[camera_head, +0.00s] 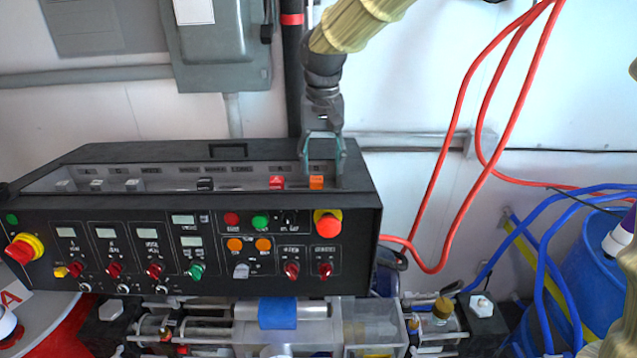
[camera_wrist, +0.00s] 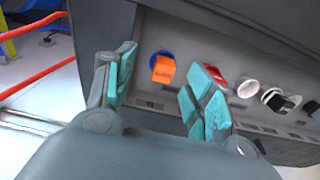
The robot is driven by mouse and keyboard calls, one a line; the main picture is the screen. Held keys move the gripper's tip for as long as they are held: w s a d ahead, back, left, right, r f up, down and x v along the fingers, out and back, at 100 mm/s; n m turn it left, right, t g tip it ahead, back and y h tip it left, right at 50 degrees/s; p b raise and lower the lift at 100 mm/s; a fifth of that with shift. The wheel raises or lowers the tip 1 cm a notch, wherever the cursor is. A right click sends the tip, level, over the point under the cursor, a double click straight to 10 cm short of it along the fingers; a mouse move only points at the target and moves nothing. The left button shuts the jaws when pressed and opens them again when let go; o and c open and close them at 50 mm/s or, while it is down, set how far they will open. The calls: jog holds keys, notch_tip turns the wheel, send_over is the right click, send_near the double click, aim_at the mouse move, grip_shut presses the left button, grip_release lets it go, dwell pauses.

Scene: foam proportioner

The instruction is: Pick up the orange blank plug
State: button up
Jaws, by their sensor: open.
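The orange blank plug (camera_head: 316,182) sits at the right end of a row of plugs in the recessed top of the black control panel (camera_head: 150,153). In the wrist view the orange plug (camera_wrist: 163,69) shows between my fingers, beyond their tips, with a blue ring behind it. My gripper (camera_head: 324,150) is open above the panel's right end, its fingers pointing down over the plug. In the wrist view its teal finger pads (camera_wrist: 160,88) stand wide apart and touch nothing that I can see.
A red plug (camera_head: 276,182) is just left of the orange one, then a black plug (camera_head: 205,184) and several white ones. Panel walls edge the recess. A dark vertical pipe (camera_head: 293,70) stands behind it. Red hoses (camera_head: 463,130) hang at right.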

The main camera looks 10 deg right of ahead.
aim_at(317, 179)
jog(key=w+f, duration=0.3)
jog(key=shift+w+a+f+p, duration=0.1)
jog(key=shift+p, duration=0.2)
jog(key=shift+f+p, duration=0.2)
jog(key=shift+p, duration=0.1)
jog(key=shift+s+a+f+p, duration=0.1)
jog(key=shift+s+f+p, duration=0.15)
jog(key=shift+p, duration=0.15)
jog(key=shift+s+a+f+p, duration=0.1)
jog(key=shift+s+f+p, duration=0.4)
jog(key=shift+f+p, duration=0.1)
jog(key=shift+w+f, duration=0.25)
jog(key=shift+f, duration=0.25)
jog(key=shift+w+f, duration=0.2)
jog(key=shift+f, duration=0.25)
jog(key=shift+w+f+p, duration=0.2)
jog(key=shift+f+p, duration=0.1)
jog(key=shift+s+r, duration=0.25)
jog(key=shift+s, duration=0.2)
jog(key=shift+w+f, duration=0.15)
jog(key=shift+w, duration=0.1)
jog(key=c, duration=1)
jog(key=shift+s, duration=0.1)
jog(key=shift+c, duration=0.6)
